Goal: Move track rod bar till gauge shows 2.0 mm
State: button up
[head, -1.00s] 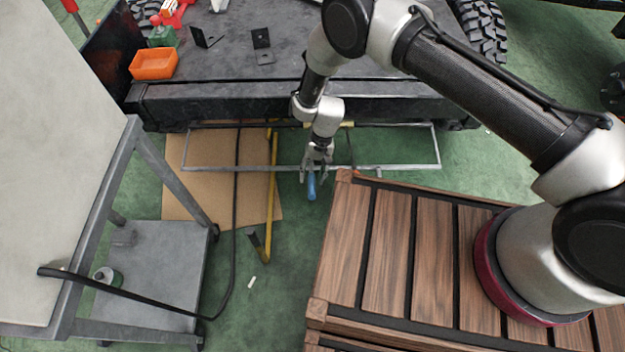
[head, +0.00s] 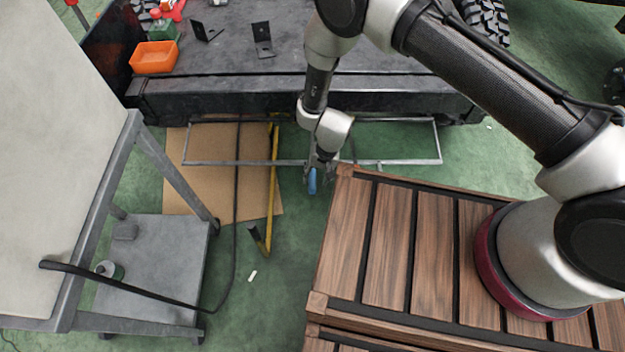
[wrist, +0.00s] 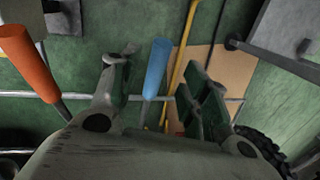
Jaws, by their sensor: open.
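A blue cylindrical handle (head: 312,182) shows below the metal frame in the head view. In the wrist view the blue handle (wrist: 156,66) stands between my spread fingers, with a thin rod running down from it; I cannot tell whether a finger touches it. I cannot tell whether this is the track rod bar. My gripper (head: 320,172) is at the handle, partly hidden by my wrist; in the wrist view my gripper (wrist: 162,88) is open. An orange handle (wrist: 27,62) on a dark rod is left of my fingers. No gauge reading can be made out.
A grey rectangular frame (head: 400,162) sits low before the dark chassis (head: 300,98). A yellow bar (head: 270,190) and a black cable (head: 237,190) cross the cardboard (head: 205,185). A wooden slatted platform (head: 390,250) is at right, a grey cart (head: 160,270) at left.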

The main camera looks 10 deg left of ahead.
aim_at(313, 182)
jog(key=shift+w+f, duration=0.25)
jog(key=shift+w, duration=0.15)
jog(key=f, duration=0.2)
jog(key=a+f, duration=0.1)
jog(key=f, duration=0.4)
jog(key=shift+s+a+f, duration=0.1)
jog(key=shift+s+a, duration=0.05)
jog(key=shift+a, duration=0.1)
jog(key=shift+c, duration=0.3)
grip_shut()
